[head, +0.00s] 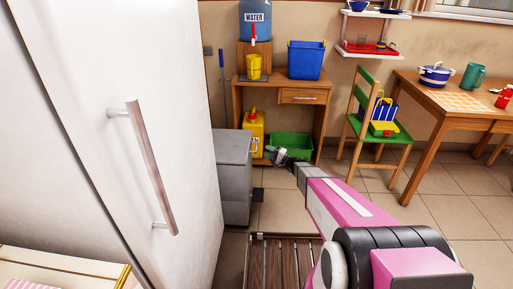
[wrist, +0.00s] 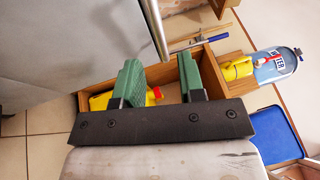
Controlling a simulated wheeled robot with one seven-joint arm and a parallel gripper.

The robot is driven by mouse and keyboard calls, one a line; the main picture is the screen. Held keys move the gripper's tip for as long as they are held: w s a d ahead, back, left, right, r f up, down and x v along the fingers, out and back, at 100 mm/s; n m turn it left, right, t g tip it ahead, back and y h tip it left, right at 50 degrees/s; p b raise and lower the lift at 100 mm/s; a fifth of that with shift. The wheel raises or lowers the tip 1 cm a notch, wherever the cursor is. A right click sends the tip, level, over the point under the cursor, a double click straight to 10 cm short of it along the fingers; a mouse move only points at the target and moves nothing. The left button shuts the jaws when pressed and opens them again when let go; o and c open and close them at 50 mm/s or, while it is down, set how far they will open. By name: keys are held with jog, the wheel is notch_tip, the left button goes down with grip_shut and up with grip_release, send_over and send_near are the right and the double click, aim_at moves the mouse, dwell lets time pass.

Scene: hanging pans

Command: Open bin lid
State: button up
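The grey bin (head: 235,180) stands on the floor beside the fridge, with its lid (head: 233,143) closed on top. In the wrist view the bin (wrist: 60,50) fills the upper left, with the lid's edge (wrist: 155,25) running down toward my gripper. My gripper (head: 281,156) is just right of the bin in the head view, seemingly not touching it. In the wrist view its two green fingers (wrist: 161,82) are spread with nothing held between them.
The white fridge (head: 130,120) is close on the left. A wooden desk (head: 277,92) stands behind, with a yellow container (head: 253,130) and green crate (head: 294,139) below it. A green-seated chair (head: 390,138) stands right. A slatted wooden rack (head: 280,265) is in front.

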jog(key=x, duration=0.7)
jog(key=shift+a, duration=0.1)
jog(key=shift+r, duration=0.1)
grip_shut()
